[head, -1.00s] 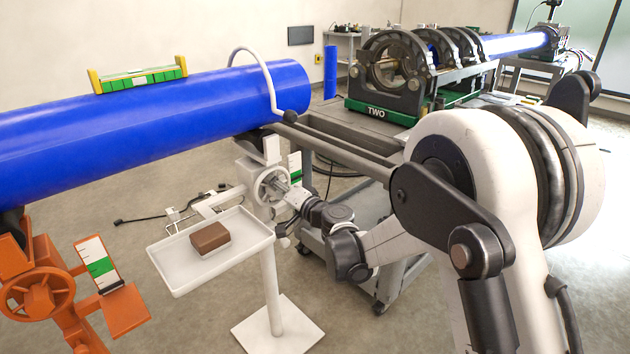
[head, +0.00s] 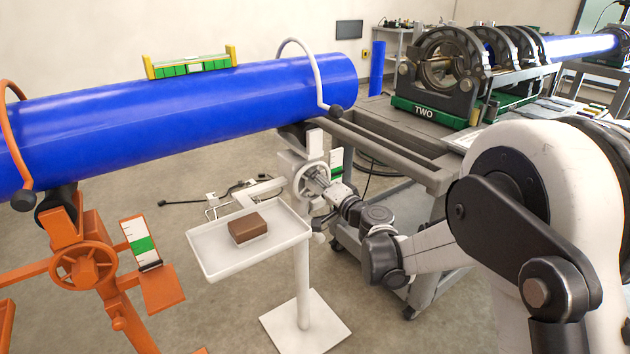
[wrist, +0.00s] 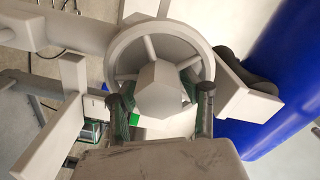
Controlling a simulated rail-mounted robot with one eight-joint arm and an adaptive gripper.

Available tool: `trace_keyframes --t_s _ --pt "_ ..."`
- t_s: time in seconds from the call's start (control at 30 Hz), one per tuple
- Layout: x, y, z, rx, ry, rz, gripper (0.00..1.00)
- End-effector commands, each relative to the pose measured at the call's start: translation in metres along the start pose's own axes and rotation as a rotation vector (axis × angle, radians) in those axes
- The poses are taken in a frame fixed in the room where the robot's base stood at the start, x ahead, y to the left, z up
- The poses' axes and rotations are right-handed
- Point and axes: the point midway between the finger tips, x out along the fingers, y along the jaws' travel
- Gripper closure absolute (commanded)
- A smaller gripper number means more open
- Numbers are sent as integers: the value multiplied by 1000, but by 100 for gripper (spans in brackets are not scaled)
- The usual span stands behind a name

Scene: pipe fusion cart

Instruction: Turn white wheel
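The white wheel (head: 297,180) is on the white pipe stand (head: 302,265), below the right end of the blue pipe. In the wrist view the wheel's rim (wrist: 112,62), spokes and hexagonal hub (wrist: 160,88) show close up. My gripper (head: 322,183) is at the wheel's face. In the wrist view my gripper (wrist: 162,102) has its two dark fingers well apart, one on each side of the hub, with their tips at the wheel's lower part. I cannot tell whether the fingers touch the spokes or rim.
A white tray (head: 212,263) with a brown block (head: 249,228) is left of my gripper. The blue pipe (head: 180,115) carries a green-and-yellow level (head: 190,66). An orange stand with an orange wheel (head: 83,262) is at left. A grey cart (head: 400,165) is behind my arm.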

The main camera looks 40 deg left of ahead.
Motion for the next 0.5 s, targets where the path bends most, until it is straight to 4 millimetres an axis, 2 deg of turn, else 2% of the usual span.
trace_keyframes --t_s 0.27,0.5 --pt "-8 0 -1 0 1 0 60" --pt "-50 0 -1 0 2 1 60"
